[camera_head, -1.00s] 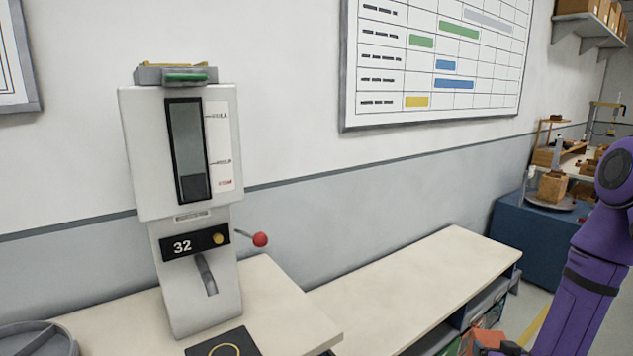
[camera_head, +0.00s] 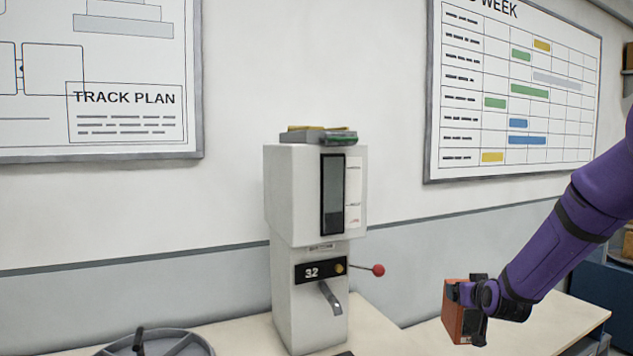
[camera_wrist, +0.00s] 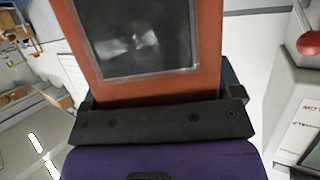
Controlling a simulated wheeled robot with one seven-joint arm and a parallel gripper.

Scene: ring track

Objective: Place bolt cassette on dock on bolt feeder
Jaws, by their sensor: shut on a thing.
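The bolt cassette (camera_head: 454,318) is an orange-red box with a dark window, held at the end of my purple arm at the right of the head view. My gripper (camera_head: 474,308) is shut on it. In the wrist view the cassette (camera_wrist: 208,50) fills the top middle, above the dark gripper (camera_wrist: 160,122). The bolt feeder (camera_head: 290,195) is a white machine marked 32, left of the cassette and apart from it. The dock (camera_head: 312,137) is the grey piece on the feeder's top, with yellow strips and a green part. Its inside cannot be made out.
A red-knobbed lever (camera_head: 378,270) sticks out from the feeder's right side. A grey round tray (camera_head: 190,343) stands on the bench at lower left. The bench top (camera_head: 560,318) right of the feeder looks clear. Wall boards hang behind.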

